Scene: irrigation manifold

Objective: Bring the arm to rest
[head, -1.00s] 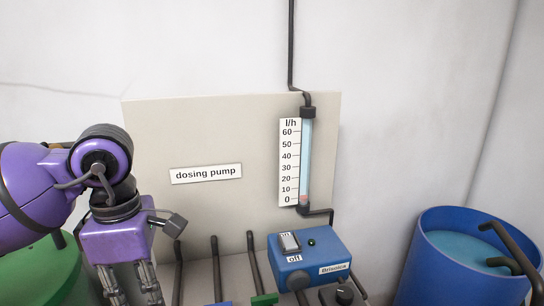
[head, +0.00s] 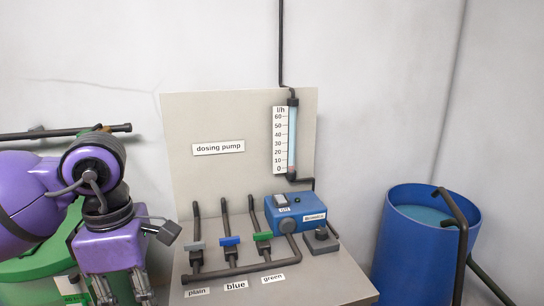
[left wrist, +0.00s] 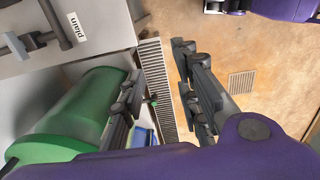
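My left arm comes in from the left in the head view. Its gripper (head: 122,290) hangs downward left of the manifold board, with the fingertips near the picture's bottom edge. In the left wrist view the two fingers of this gripper (left wrist: 158,62) stand apart with nothing between them, over the gap beside the board and the floor. It touches no valve. My right gripper is not recognisable in either view; a purple part of mine shows at the top right of the wrist view.
The board carries grey (head: 195,245), blue (head: 230,240) and green (head: 263,236) valve handles, a blue dosing pump (head: 290,213) and a flow tube (head: 292,140). A green barrel (left wrist: 80,115) stands close beside my left gripper. A blue barrel (head: 385,245) stands at right. Open floor (left wrist: 240,60) shows.

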